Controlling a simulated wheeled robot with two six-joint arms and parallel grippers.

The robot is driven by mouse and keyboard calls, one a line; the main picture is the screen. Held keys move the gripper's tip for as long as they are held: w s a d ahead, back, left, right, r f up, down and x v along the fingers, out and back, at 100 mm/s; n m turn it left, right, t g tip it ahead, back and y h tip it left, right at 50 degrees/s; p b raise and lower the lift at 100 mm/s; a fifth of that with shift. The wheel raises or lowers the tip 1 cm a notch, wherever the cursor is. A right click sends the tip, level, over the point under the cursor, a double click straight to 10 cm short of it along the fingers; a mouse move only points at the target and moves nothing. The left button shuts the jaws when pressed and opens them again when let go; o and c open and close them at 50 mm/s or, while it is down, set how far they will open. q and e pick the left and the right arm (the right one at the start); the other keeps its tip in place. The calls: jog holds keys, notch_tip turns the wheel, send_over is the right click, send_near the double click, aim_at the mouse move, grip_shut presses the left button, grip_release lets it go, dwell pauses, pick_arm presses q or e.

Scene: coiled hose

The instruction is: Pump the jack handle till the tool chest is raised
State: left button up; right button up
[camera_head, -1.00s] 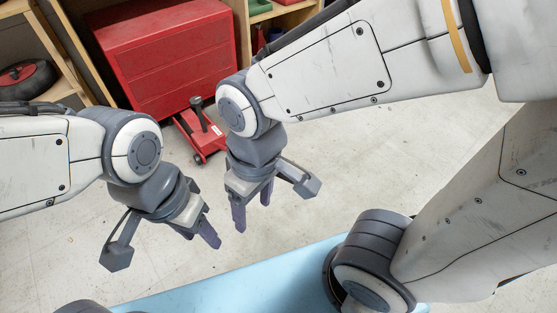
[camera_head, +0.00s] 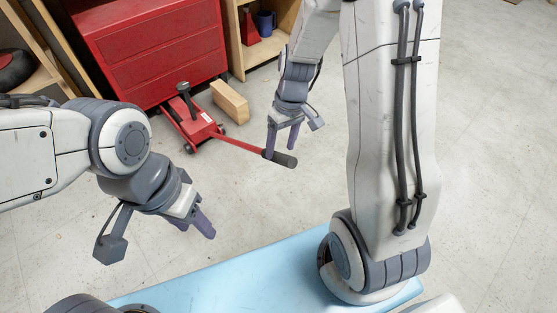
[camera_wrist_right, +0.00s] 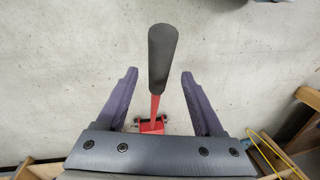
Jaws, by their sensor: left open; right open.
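The red tool chest (camera_head: 155,45) stands at the back left in the head view. The red floor jack (camera_head: 193,122) is at its front, and its head is at the chest's lower edge. The jack handle (camera_head: 240,143) slants out toward the right and ends in a black grip (camera_head: 280,158). My right gripper (camera_head: 282,148) is open at the grip. In the right wrist view the black grip (camera_wrist_right: 162,58) lies between the two open fingers (camera_wrist_right: 160,85), apart from both. My left gripper (camera_head: 195,222) is open and empty over the floor, left of the handle.
A wooden block (camera_head: 230,101) lies on the floor right of the jack. A wooden shelf (camera_head: 262,50) with a blue mug (camera_head: 266,22) stands right of the chest. A light blue surface (camera_head: 240,275) lies in front of me. The floor between is clear.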

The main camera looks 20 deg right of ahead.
aim_at(279, 154)
jog(key=f, duration=0.1)
jog(key=f+b, duration=0.1)
jog(key=f, duration=0.2)
jog(key=shift+a+f+b, duration=0.15)
jog(key=shift+a+b, duration=0.2)
jog(key=shift+a, duration=0.05)
jog(key=shift+s, duration=0.1)
grip_shut()
jog(key=shift+s+a, duration=0.1)
dwell(0.8)
